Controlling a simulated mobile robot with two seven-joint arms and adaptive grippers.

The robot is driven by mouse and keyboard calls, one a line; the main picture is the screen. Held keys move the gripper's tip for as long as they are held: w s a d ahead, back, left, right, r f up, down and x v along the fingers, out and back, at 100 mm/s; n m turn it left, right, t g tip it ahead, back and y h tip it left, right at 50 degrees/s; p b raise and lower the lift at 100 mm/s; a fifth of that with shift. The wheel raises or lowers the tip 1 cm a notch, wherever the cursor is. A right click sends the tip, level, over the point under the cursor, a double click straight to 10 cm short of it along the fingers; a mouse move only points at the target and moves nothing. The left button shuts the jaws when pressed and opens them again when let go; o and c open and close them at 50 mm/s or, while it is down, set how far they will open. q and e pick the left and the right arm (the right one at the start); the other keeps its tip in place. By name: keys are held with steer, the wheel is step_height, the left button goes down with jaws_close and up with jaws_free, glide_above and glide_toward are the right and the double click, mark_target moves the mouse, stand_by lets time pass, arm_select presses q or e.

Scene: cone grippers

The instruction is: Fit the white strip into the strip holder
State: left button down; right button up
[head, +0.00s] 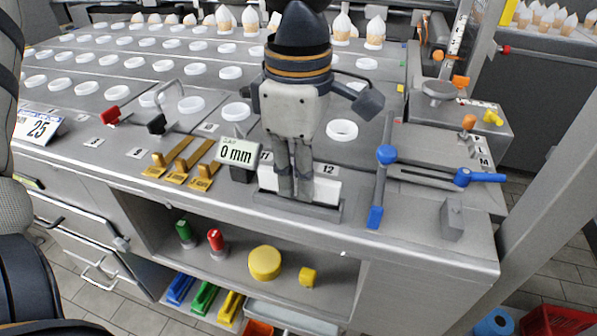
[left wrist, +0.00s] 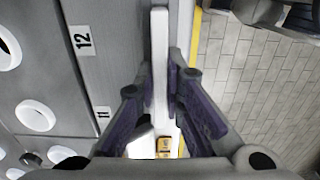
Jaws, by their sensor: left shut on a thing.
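The white strip (head: 327,190) stands on its long edge at the front of the bench, below the 12 label. My left gripper (head: 294,194) points down from above and is shut on the middle of it. In the left wrist view the strip (left wrist: 159,32) shows edge-on between the two fingers of the left gripper (left wrist: 160,72). The grey strip holder (head: 318,212) is directly under the strip. The strip's lower edge meets the holder's top in the picture; I cannot tell how deep it sits. The fingers hide the strip's middle. My right gripper is not in view.
A 0 mm display (head: 236,152) stands just left of the gripper. A lever with blue knobs (head: 386,154) and a small grey block (head: 452,219) are to the right. Gold clips (head: 180,165) lie left. A shelf below holds a yellow disc (head: 265,262).

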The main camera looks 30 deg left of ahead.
arm_select(q)
steer(key=shift+f, duration=0.6)
stand_by(0.6)
steer(key=shift+r, duration=0.1)
steer(key=shift+r, duration=0.55)
steer(key=shift+f, duration=0.6)
stand_by(1.6)
steer(key=c, duration=1.6)
jaws_free()
step_height(320, 180, up, 12)
